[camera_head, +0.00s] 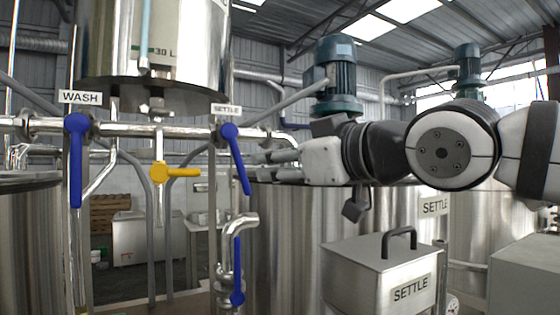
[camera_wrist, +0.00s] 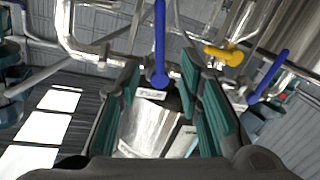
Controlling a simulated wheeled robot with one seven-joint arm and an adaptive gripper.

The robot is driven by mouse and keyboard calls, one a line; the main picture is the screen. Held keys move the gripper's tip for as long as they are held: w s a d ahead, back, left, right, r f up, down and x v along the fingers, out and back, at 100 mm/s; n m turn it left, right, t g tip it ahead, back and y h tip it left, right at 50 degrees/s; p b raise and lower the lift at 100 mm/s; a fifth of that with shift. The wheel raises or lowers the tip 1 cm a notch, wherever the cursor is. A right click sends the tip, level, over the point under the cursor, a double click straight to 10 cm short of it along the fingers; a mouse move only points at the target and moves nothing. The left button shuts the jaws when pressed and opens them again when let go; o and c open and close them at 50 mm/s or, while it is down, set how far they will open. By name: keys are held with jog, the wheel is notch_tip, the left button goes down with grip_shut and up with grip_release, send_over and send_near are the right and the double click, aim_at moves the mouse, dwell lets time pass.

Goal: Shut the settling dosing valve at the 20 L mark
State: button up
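The settling dosing valve (camera_head: 238,165) has a blue lever under a SETTLE label (camera_head: 226,110). The lever hangs mostly down, its lower end tilted right. In the wrist view a blue lever (camera_wrist: 159,40), apparently this one, appears between the finger lines, its hub near a label plate. My gripper (camera_head: 268,164) is right of the lever in the head view, fingers pointing left. In the wrist view my gripper (camera_wrist: 162,88) is open, and I see no clear contact with the lever. The tank's scale (camera_head: 155,50) shows a 30 L mark beside a sight tube (camera_head: 145,25); no 20 L mark is visible.
A WASH valve (camera_head: 76,165) with a hanging blue lever is at left. A yellow lever (camera_head: 178,173) points right between them. A SETTLE box (camera_head: 385,275) with a handle stands below my arm. Pipes and steel tanks crowd the space.

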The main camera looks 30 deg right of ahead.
aim_at(242, 170)
jog(key=shift+t, duration=0.3)
jog(key=w+p, duration=0.3)
jog(key=w, duration=0.1)
jog(key=w+a+f+p, duration=0.1)
jog(key=w+p, duration=0.3)
jog(key=w+a+p, duration=0.1)
jog(key=w+p, duration=0.2)
jog(key=shift+w+f, duration=0.25)
jog(key=shift+w, duration=0.15)
dwell(0.4)
grip_shut()
